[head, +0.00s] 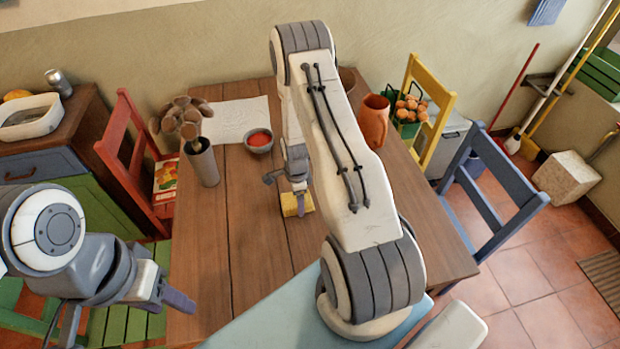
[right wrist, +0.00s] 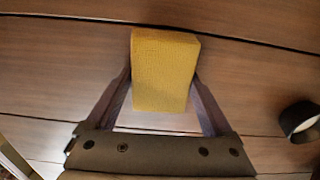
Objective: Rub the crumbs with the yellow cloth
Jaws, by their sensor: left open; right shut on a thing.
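The yellow cloth (head: 291,206) is a thick, block-like piece at the middle of the brown wooden table (head: 245,265). My right gripper (head: 299,197) is over it and shut on it. In the right wrist view the cloth (right wrist: 165,70) sits between the two fingers of my right gripper (right wrist: 163,82), low over the planks; whether it touches the wood I cannot tell. I can make out no crumbs; my right arm covers part of the table.
A bowl of red food (head: 259,140), a white sheet (head: 235,120) and a grey utensil holder (head: 203,162) stand left of the cloth. An orange jug (head: 374,120) stands behind my right arm. Red (head: 125,150), yellow (head: 432,110) and blue (head: 500,180) chairs surround the table. Its front left is clear.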

